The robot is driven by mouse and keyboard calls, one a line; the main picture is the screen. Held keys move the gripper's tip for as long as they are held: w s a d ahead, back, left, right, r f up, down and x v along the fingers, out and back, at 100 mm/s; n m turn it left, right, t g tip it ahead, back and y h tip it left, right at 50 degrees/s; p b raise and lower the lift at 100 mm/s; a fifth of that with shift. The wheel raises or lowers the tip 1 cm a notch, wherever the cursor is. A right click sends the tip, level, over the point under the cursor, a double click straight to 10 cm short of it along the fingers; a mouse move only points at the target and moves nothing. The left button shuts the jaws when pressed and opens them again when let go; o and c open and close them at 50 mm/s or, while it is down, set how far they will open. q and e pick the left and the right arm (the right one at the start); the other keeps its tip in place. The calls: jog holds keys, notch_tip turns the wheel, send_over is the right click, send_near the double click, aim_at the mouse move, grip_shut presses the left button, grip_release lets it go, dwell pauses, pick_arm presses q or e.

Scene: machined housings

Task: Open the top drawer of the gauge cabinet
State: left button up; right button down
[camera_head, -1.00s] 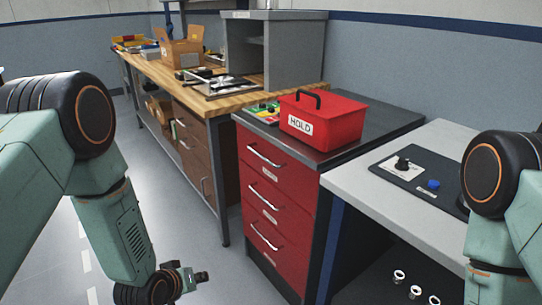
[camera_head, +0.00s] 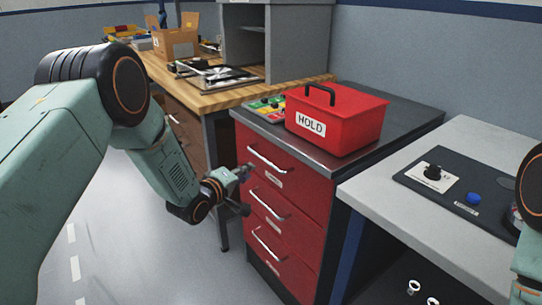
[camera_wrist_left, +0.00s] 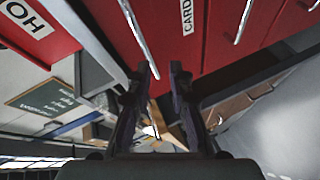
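The gauge cabinet (camera_head: 330,170) is red with a dark top and a stack of three drawers, all shut. The top drawer (camera_head: 290,178) has a silver bar handle (camera_head: 266,160); this handle also shows in the left wrist view (camera_wrist_left: 139,35). My left gripper (camera_head: 244,172) is at the left end of this handle, in front of the drawer face. In the left wrist view its fingers (camera_wrist_left: 160,72) are apart, with the near end of the handle in line with the gap. I cannot tell whether they touch it. My right gripper is out of view.
A red box marked HOLD (camera_head: 335,122) stands on the cabinet top beside a green tray (camera_head: 268,108). A wooden workbench (camera_head: 215,95) is to the left, a grey bench (camera_head: 440,215) to the right. The floor (camera_head: 150,260) in front is clear.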

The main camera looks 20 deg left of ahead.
aim_at(263, 159)
pick_arm(q)
jog(key=w+d+n+b, duration=0.1)
jog(key=w, duration=0.1)
jog(key=w+d, duration=0.1)
jog(key=w, duration=0.2)
jog(key=w+n+b, duration=0.1)
jog(key=w, duration=0.2)
jog(key=shift+d+n+h+b, duration=0.3)
jog(key=shift+d+h, duration=0.1)
jog(key=shift+w+d+f, duration=0.15)
jog(key=shift+w, duration=0.25)
jog(key=shift+s, duration=0.15)
jog(key=shift+c, duration=0.2)
grip_shut()
